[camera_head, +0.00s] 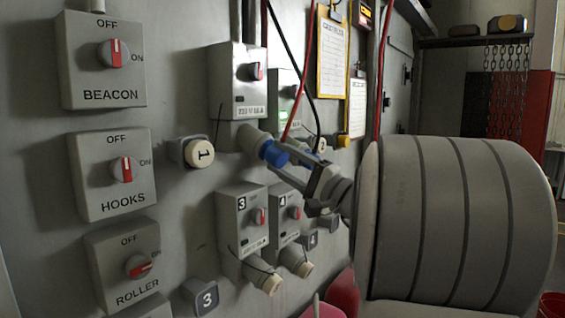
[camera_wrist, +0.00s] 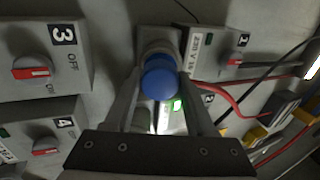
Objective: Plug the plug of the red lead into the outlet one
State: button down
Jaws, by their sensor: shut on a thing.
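A blue plug (camera_head: 273,153) is between the fingers of my gripper (camera_head: 284,168). In the wrist view the blue plug (camera_wrist: 159,80) shows end-on between my gripper's fingers (camera_wrist: 160,95). Outlet one (camera_head: 237,82) is a grey box with a red-marked switch; it also shows in the wrist view (camera_wrist: 222,45). Its pale socket (camera_head: 247,138) points down and outward, and the plug is at its mouth, roughly in line. I cannot tell how deep the plug sits. The red lead (camera_head: 301,85) hangs close behind the plug; where it joins is hidden.
Outlets three (camera_head: 240,215) and four (camera_head: 284,213) are below, with sockets jutting out. A round pale piece marked 1 (camera_head: 199,152) sits on a grey block at left. BEACON (camera_head: 100,62), HOOKS (camera_head: 112,173) and ROLLER (camera_head: 123,265) switch boxes line the left wall. A black cable (camera_head: 292,62) hangs nearby.

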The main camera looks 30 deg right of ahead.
jog(key=shift+w+a+r, duration=0.15)
jog(key=shift+w+r, duration=0.05)
jog(key=shift+w, duration=0.3)
jog(key=shift+c, duration=0.7)
grip_release()
jog(key=b+v, duration=0.3)
jog(key=v, duration=1.4)
jog(key=shift+s+b, duration=0.2)
jog(key=shift+b, duration=0.1)
jog(key=shift+f, duration=0.1)
